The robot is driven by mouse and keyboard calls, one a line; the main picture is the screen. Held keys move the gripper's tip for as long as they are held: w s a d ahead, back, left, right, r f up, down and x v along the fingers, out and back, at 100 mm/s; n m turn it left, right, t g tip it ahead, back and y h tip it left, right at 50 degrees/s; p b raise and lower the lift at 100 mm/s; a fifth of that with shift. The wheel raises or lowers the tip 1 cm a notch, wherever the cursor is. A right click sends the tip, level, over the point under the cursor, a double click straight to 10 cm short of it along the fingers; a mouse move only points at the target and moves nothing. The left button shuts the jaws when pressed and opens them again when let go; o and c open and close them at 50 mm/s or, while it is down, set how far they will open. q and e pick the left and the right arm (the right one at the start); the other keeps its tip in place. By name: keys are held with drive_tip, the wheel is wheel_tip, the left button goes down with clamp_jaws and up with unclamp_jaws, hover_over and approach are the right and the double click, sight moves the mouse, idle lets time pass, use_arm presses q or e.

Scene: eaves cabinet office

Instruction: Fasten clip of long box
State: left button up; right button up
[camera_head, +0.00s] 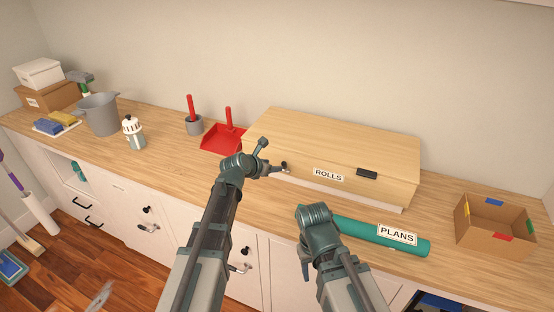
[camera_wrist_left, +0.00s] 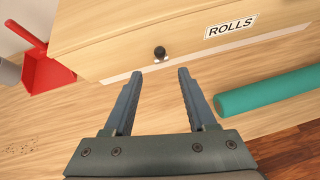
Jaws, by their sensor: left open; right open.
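The long box (camera_head: 330,135) is pale wood, labelled ROLLS, and lies closed on the counter; its front also shows in the left wrist view (camera_wrist_left: 120,50). A dark clip (camera_head: 367,173) sits on its front, right of the label. A small black knob-like fitting (camera_wrist_left: 160,53) is on the front, left of the label; I cannot tell whether it is fastened. My left gripper (camera_wrist_left: 157,76) is open and empty, its fingertips just short of the front, with the fitting ahead between them. In the head view the left wrist partly hides that end.
A teal tube (camera_head: 370,234) labelled PLANS lies before the box. An open cardboard box (camera_head: 495,226) stands right. A red dustpan (camera_head: 222,138), a grey pot holding a red-handled tool (camera_head: 194,125), a bottle (camera_head: 134,134) and a bucket (camera_head: 100,114) stand left.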

use_arm(q)
drive_tip(key=shift+p+v, duration=0.3)
drive_tip(key=shift+v, duration=0.7)
drive_tip(key=shift+f, duration=0.1)
drive_tip(key=shift+c, duration=0.9)
drive_tip(key=shift+t+h, duration=0.3)
drive_tip(key=shift+t, duration=0.1)
drive_tip(key=s+f+b, duration=0.1)
drive_tip(key=b, duration=0.1)
drive_tip(key=a+f+b, duration=0.1)
drive_tip(key=b, duration=0.1)
drive_tip(key=s+f+b, duration=0.1)
drive_tip(key=f+b, duration=0.1)
drive_tip(key=shift+s+a, duration=0.2)
drive_tip(key=shift+s, duration=0.15)
drive_tip(key=c, duration=0.7)
drive_tip(key=s+f+b, duration=0.1)
drive_tip(key=b, duration=0.1)
drive_tip(key=s+a+f+t+h+b, duration=0.1)
drive_tip(key=b, duration=0.1)
drive_tip(key=shift+s+a, duration=0.15)
drive_tip(key=shift+a, duration=0.15)
clamp_jaws()
drive_tip(key=shift+s+a+t+b, duration=0.2)
drive_tip(key=shift+t+b, duration=0.1)
drive_tip(key=shift+b, duration=0.2)
